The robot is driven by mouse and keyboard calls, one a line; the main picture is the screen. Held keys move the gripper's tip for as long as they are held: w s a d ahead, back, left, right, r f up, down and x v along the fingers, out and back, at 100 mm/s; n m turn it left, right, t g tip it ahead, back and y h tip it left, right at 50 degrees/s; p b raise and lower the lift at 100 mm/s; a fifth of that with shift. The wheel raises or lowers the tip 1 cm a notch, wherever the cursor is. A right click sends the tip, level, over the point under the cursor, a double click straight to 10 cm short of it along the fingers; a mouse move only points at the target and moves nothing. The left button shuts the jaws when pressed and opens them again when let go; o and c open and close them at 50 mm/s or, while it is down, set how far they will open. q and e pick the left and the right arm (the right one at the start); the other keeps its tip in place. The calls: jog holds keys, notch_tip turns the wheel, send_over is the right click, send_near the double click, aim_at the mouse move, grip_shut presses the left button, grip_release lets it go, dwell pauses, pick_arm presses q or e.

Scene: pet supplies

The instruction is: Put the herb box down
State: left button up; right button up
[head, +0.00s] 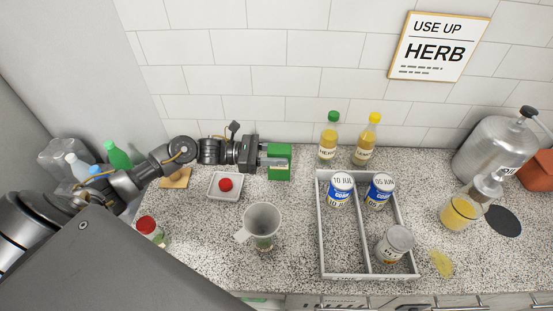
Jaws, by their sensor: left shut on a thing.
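The herb box is a green box (280,161) near the back of the speckled counter, left of the bottles. My left gripper (272,161) is shut on it, reaching in from the left. The box looks upright. I cannot tell whether its bottom touches the counter. My right gripper is not in view.
A small white dish (213,190) with a red item (225,185) and a grey jug (261,224) stand near my left arm. A divided grey tray (326,245) holds several cans. A green-capped bottle (328,139) and a yellow-capped bottle (366,141) stand behind it.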

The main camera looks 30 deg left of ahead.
pick_arm(q)
notch_tip(320, 180, down, 3)
jog(key=shift+r, duration=0.1)
jog(key=shift+f, duration=0.25)
jog(key=o, duration=1.1)
jog(key=shift+r, duration=0.1)
